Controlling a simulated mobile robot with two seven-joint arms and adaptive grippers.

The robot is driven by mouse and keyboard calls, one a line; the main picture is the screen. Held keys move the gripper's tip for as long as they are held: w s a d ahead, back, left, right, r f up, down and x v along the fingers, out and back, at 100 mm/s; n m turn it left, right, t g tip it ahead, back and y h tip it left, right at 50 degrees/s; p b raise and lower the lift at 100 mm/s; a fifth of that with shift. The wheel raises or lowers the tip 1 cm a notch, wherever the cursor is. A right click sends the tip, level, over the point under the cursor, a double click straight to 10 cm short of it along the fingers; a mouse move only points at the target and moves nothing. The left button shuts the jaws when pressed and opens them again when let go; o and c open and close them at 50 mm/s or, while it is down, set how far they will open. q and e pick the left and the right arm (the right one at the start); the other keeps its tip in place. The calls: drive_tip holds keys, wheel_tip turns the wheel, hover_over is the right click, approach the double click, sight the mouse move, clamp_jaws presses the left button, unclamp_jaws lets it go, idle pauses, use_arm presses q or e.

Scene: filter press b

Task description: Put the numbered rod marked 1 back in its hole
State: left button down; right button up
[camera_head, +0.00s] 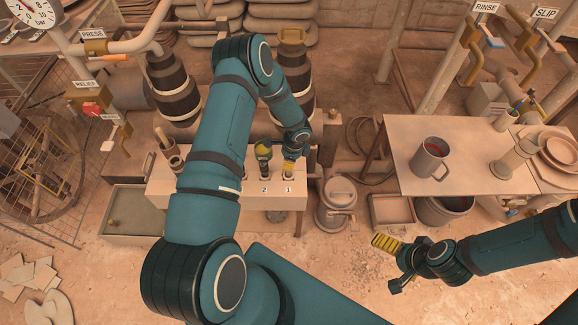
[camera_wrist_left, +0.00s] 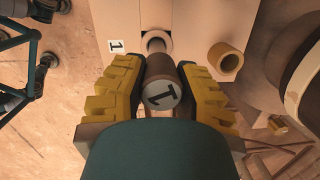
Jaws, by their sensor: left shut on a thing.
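My left gripper (camera_head: 289,166) is over the pale bench near the label 1 (camera_head: 288,190). In the left wrist view its two yellow fingers are shut on a brown rod (camera_wrist_left: 163,70), whose pale round end carries a black 1. Beyond the rod, in line with it, is a pale round hole (camera_wrist_left: 156,41) beside the label 1 (camera_wrist_left: 117,46). The rod's far end is hidden, so I cannot tell whether it is in the hole. My right gripper (camera_head: 388,264) is open and empty over the floor, below the right table.
A dark piece with a yellow band (camera_head: 263,150) stands behind the label 2 (camera_head: 264,190), close beside my left gripper. A tan tube (camera_wrist_left: 226,60) is right of the hole in the wrist view. The right table (camera_head: 400,150) bears a grey mug (camera_head: 430,158) and bowls.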

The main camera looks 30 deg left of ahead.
use_arm(q)
drive_tip(key=shift+f+b, duration=0.3)
drive_tip(key=shift+f, duration=1.35)
drive_tip(key=shift+f, duration=0.1)
drive_tip(key=c, duration=0.8)
unclamp_jaws()
